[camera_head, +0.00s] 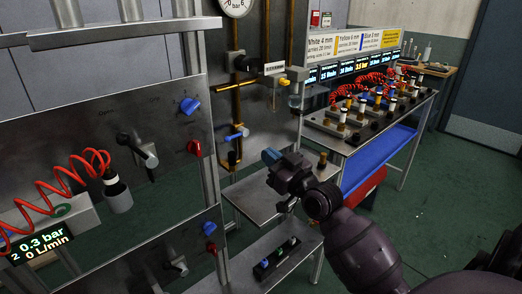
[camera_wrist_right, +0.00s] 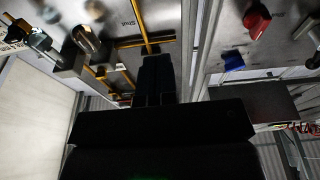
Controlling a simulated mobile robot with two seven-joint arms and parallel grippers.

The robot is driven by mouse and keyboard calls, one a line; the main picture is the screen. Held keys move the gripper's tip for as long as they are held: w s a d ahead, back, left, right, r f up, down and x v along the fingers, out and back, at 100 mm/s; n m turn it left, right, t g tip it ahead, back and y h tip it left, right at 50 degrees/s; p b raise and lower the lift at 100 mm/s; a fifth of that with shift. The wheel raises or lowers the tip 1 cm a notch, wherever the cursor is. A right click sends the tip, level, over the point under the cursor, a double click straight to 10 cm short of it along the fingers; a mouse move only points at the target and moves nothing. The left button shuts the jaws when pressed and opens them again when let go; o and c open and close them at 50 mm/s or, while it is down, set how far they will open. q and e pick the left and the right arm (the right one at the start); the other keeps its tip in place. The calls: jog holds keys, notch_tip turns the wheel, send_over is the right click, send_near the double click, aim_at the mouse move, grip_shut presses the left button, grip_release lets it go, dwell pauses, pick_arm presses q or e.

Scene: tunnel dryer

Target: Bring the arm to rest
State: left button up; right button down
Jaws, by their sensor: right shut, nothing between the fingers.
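My right arm (camera_head: 352,240) comes in from the lower right in the head view. Its gripper (camera_head: 272,156) points up and left, in front of the steel panel with brass pipes and above a small steel shelf. In the right wrist view the gripper (camera_wrist_right: 157,62) is dark, its fingers together with nothing seen between them. It appears apart from the panel, though the exact gap is hard to judge. My left gripper is not in view.
Left panels carry blue (camera_head: 190,105) and red (camera_head: 194,148) knobs, a coiled red hose (camera_head: 62,180) and a display (camera_head: 40,246). A steel table (camera_head: 345,147) with several fittings stands right of the gripper. Green floor (camera_head: 440,205) is open at the right.

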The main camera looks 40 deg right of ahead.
jog(key=shift+s, duration=0.35)
jog(key=s+a+f+g+h, duration=0.1)
jog(key=s+a+f+g, duration=0.1)
jog(key=f, duration=0.7)
jog(key=s+a+f+g+h, duration=0.1)
jog(key=s+a+f+g, duration=0.15)
jog(key=f, duration=0.75)
jog(key=s+a+f+g, duration=0.2)
jog(key=s+f, duration=0.5)
jog(key=s, duration=0.1)
jog(key=s+a+f+g, duration=0.2)
jog(key=s+a+f, duration=0.1)
jog(key=s+f, duration=0.4)
jog(key=shift+s+a, duration=0.3)
jog(key=shift+s, duration=0.1)
